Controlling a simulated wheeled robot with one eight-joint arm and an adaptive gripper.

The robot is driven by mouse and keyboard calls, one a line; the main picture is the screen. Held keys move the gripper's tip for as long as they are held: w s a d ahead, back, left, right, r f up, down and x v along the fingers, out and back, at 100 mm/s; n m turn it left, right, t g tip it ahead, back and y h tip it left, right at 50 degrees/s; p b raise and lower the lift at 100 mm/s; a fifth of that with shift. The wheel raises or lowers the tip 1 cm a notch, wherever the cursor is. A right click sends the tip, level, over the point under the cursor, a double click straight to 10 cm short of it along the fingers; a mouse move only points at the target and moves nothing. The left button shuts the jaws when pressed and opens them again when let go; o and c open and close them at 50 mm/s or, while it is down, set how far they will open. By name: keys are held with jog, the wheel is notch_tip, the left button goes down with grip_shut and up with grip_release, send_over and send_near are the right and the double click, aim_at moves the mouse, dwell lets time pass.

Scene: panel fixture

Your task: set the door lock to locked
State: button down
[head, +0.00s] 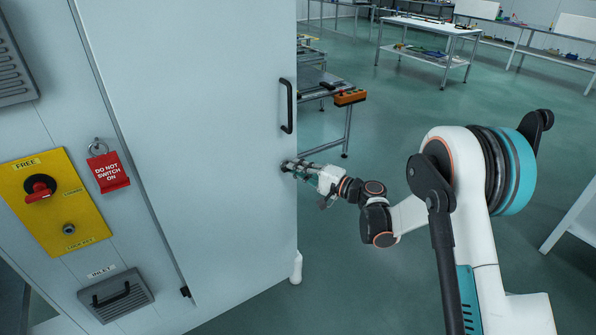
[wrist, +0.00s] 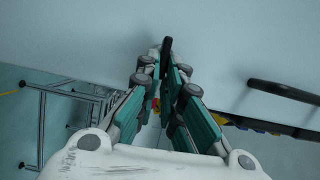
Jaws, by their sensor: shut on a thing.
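The door lock is a small dark knob near the free edge of the pale cabinet door (head: 215,120), below the door's black handle (head: 288,106). In the wrist view the knob (wrist: 166,47) shows as a black upright bar between my fingertips. My gripper (head: 288,166) is at the door surface, shut on this knob. In the wrist view the two teal-and-grey fingers of my gripper (wrist: 163,70) close on it from both sides. The fingers hide part of the knob, and I see no lock marks. The door looks shut.
A yellow panel (head: 80,225) with a red rotary switch (head: 40,188) is at left. A red "DO NOT SWITCH ON" tag (head: 108,172) hangs beside it. An inlet grille (head: 115,294) is below. A bench with an orange control box (head: 350,97) stands behind the door edge.

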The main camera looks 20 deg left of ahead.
jog(key=shift+f, duration=0.1)
dwell(0.3)
jog(key=c, duration=1.7)
grip_release()
jog(key=shift+d, duration=0.1)
jog(key=v, duration=1.2)
jog(key=shift+w+f, duration=0.1)
